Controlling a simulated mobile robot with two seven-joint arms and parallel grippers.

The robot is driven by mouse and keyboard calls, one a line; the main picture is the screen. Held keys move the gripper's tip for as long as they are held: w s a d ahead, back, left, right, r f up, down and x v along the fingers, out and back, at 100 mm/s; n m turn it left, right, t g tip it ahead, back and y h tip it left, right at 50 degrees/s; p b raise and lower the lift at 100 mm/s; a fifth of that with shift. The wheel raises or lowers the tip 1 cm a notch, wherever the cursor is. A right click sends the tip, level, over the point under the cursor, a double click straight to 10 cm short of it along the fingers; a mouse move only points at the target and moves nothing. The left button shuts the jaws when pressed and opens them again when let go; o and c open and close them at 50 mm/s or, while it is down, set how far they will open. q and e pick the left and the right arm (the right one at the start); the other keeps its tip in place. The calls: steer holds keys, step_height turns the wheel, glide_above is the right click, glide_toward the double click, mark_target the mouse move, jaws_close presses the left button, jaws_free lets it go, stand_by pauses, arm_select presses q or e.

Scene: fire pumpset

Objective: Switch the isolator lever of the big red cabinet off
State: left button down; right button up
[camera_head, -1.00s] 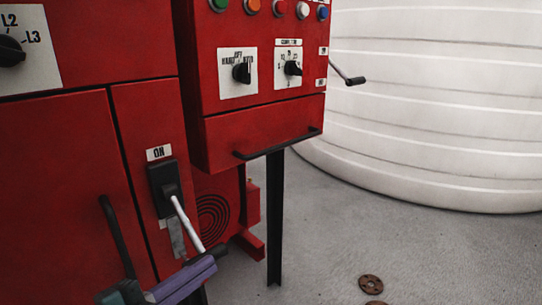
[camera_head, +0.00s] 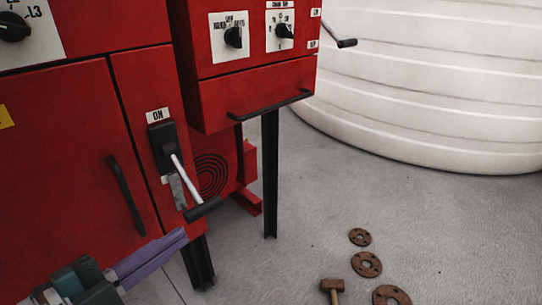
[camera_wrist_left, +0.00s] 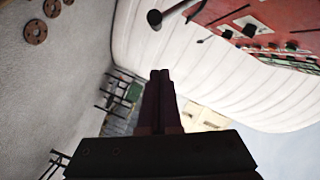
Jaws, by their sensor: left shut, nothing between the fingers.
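The big red cabinet (camera_head: 75,150) fills the left of the head view. Its isolator lever (camera_head: 178,172) has a black base under an "ON" label, a silver shaft slanting down to the right and a black grip at its end. My left gripper (camera_head: 182,237), with purple fingers, is shut and empty. It appears just below and left of the grip, with a small gap in the picture. In the left wrist view the shut fingers (camera_wrist_left: 161,76) point up the picture. A black rounded bar end (camera_wrist_left: 155,17) shows beyond them, probably the lever's grip. My right gripper is not in view.
A black door handle (camera_head: 126,195) stands out left of the lever. A smaller red control box (camera_head: 258,92) with a bar handle stands on a black post (camera_head: 270,175) to the right. A white ribbed tank (camera_head: 430,80) is behind. Rusty flanges (camera_head: 366,264) and a hammer (camera_head: 332,287) lie on the floor.

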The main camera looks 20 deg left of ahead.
arm_select(q)
steer(key=v, duration=0.3)
steer(key=shift+s, duration=0.3)
steer(key=s+d+r+n+g+y+p, duration=0.1)
steer(key=s+d+r+n+g+p, duration=0.2)
steer(key=r+p, duration=0.5)
steer(key=s+d+r+n+g+y+p, duration=0.1)
steer(key=s+d+r+n+g+p, duration=0.15)
steer(key=r+n+g+p, duration=0.45)
steer(key=s+d+r+n+g+y+p, duration=0.1)
steer(key=s+d+r+n+g+p, duration=0.15)
steer(key=r+p, duration=0.65)
step_height(320, 180, up, 37)
steer(key=a+p, duration=0.1)
steer(key=p, duration=3.4)
steer(key=shift+s, duration=0.4)
steer(key=shift+a, duration=0.1)
